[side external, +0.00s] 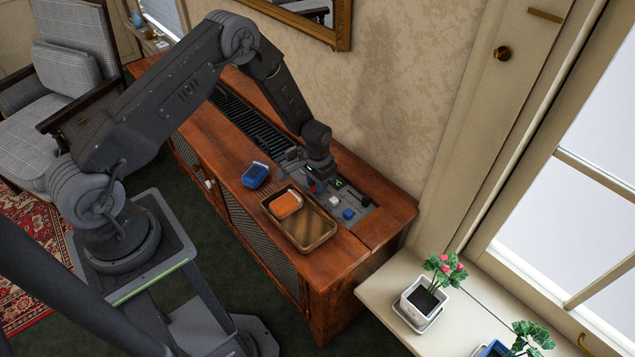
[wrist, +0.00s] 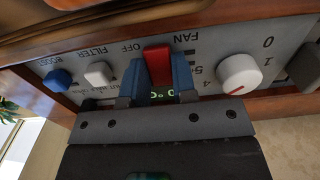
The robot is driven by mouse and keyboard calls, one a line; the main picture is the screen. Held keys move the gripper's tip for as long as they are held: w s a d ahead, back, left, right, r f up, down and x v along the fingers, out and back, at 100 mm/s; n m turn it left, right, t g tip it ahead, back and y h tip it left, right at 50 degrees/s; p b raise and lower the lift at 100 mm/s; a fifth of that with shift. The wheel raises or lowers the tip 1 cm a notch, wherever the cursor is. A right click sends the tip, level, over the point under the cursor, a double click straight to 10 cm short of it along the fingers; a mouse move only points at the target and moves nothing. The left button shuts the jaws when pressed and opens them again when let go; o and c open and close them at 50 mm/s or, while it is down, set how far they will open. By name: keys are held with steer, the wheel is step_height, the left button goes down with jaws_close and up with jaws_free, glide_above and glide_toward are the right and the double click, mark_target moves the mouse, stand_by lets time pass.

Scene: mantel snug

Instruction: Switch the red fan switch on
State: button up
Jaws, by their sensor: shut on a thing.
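The red fan switch (wrist: 158,64) stands out from a grey control panel (wrist: 208,48), with FAN and OFF printed by it. My gripper (wrist: 159,78) has its two blue-padded fingers on either side of the switch and is shut on it. In the side external view my gripper (side external: 315,184) points down at the panel (side external: 370,215) on the wooden cabinet. The wrist view shows the lettering upside down. I cannot tell whether the switch is at its on or off position.
A white knob (wrist: 240,76) sits right of the switch; a white button (wrist: 99,73) and a blue button (wrist: 58,79) sit left. On the cabinet top are a blue container (side external: 255,176) and a brown tray (side external: 318,245) holding an orange item (side external: 285,205).

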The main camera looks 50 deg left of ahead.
steer(key=shift+c, duration=1)
steer(key=shift+w, duration=0.1)
steer(key=shift+w+f+g, duration=0.1)
steer(key=shift+w+g, duration=0.05)
steer(key=shift+g, duration=0.8)
steer(key=shift+w+g, duration=0.1)
steer(key=shift+g, duration=0.85)
steer(key=o, duration=0.9)
